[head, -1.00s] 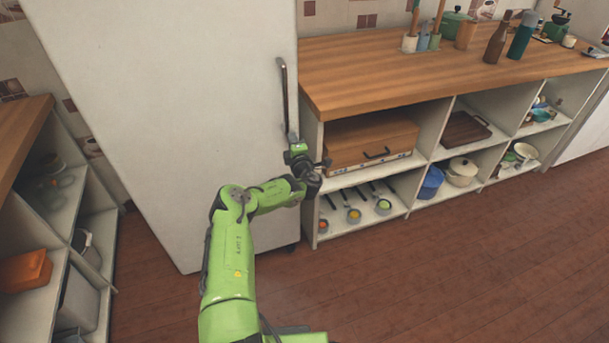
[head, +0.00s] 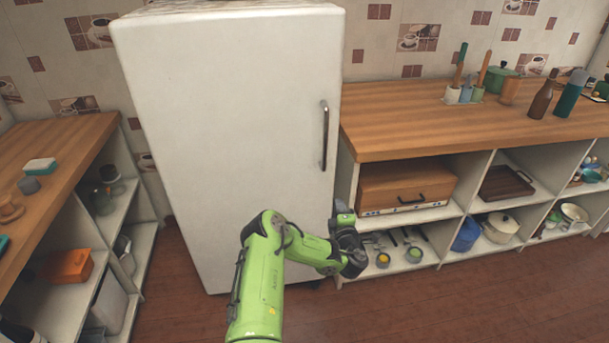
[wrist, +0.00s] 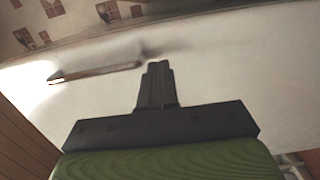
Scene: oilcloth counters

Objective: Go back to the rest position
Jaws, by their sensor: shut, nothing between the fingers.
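My green arm reaches toward the lower right of the white fridge (head: 225,140) in the head view. Its gripper end is mostly hidden there behind the dark wrist. In the wrist view my gripper (wrist: 158,68) is shut and empty, its fingers pressed together in front of the blurred white fridge door (wrist: 220,75). The fridge handle (head: 324,136) is upright on the right side of the closed door, above my wrist and apart from it. The handle also shows in the wrist view (wrist: 95,72), left of the fingertips.
A wooden counter (head: 400,140) with open shelves stands right of the fridge, close to my wrist. A wooden box (head: 405,187) and several ladles are on its shelves. Another shelved counter (head: 60,145) stands at the left. The brown floor (head: 440,305) at the front right is clear.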

